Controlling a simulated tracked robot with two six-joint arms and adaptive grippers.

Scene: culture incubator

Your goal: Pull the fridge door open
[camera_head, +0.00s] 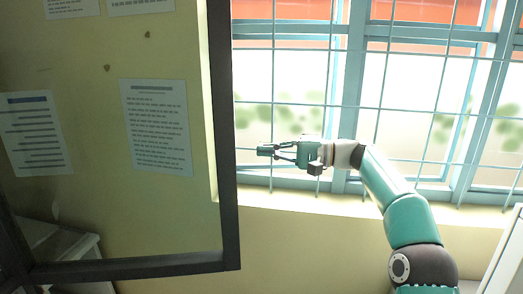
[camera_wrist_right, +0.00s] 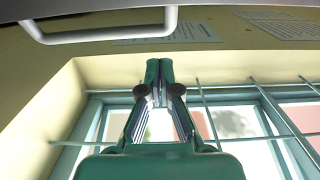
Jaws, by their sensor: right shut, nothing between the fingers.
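The fridge door (camera_head: 231,140) is a glass pane in a dark frame, filling the left of the head view. The wall with papers shows through its glass, so it appears to stand swung out; the fridge body is not clearly visible. My right gripper (camera_head: 264,151) is shut and empty, just right of the door's vertical frame edge. In the right wrist view its fingertips (camera_wrist_right: 159,68) meet, with nothing between them. A grey bar handle (camera_wrist_right: 100,34) on the dark door edge (camera_wrist_right: 200,8) crosses the top left there, apart from the fingers. My left gripper is not in view.
A barred window (camera_head: 300,90) with a sill (camera_head: 330,205) lies behind my right gripper. Papers (camera_head: 157,125) hang on the yellow wall. A pale object (camera_head: 60,245) shows through the glass at lower left. A white edge (camera_head: 505,255) shows at lower right.

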